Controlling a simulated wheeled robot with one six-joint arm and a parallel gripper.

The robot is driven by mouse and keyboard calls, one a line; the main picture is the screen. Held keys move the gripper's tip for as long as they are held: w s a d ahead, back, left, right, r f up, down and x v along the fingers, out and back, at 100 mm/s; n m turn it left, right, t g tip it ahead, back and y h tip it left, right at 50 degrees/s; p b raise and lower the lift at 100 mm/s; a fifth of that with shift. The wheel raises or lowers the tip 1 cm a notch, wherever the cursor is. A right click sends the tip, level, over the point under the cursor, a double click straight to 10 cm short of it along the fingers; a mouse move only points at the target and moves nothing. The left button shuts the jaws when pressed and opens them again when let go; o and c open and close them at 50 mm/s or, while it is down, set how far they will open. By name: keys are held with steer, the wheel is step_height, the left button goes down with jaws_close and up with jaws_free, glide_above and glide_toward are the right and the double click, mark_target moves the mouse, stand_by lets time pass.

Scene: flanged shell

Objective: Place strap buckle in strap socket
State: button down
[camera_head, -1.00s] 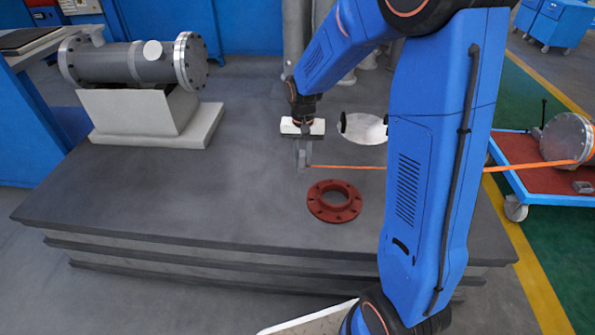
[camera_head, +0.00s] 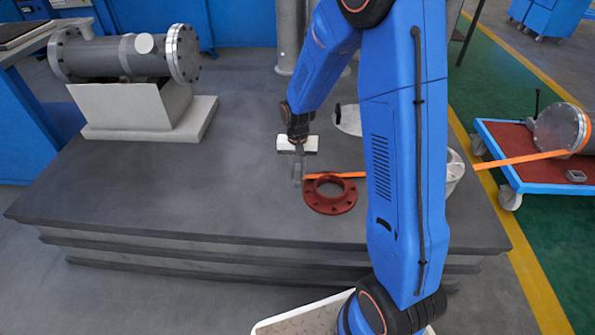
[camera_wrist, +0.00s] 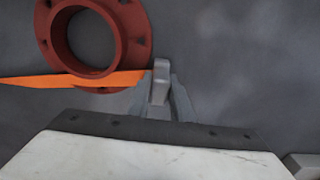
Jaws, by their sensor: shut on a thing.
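My gripper (camera_head: 298,172) is shut on the strap buckle, low over the dark platform and just left of the red flange ring. In the wrist view, the buckle (camera_wrist: 160,82) is a small light grey block between the two grey fingers (camera_wrist: 161,100). An orange strap (camera_head: 350,175) runs right from it, across the back of the ring, behind my arm and on to the cart. A small grey block (camera_head: 576,176) on the cart's red top looks like the strap socket; its opening is too small to make out.
The red flange ring (camera_head: 330,208) lies flat on the platform (camera_head: 180,215). A grey flanged shell (camera_head: 125,57) rests on a pale block at the left. The blue cart (camera_head: 545,188) at the right carries another flanged cylinder (camera_head: 560,128). My arm hides part of the platform.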

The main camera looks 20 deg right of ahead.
steer(key=shift+f, duration=0.1)
steer(key=c, duration=1.6)
jaws_free()
steer(key=shift+o, duration=0.2)
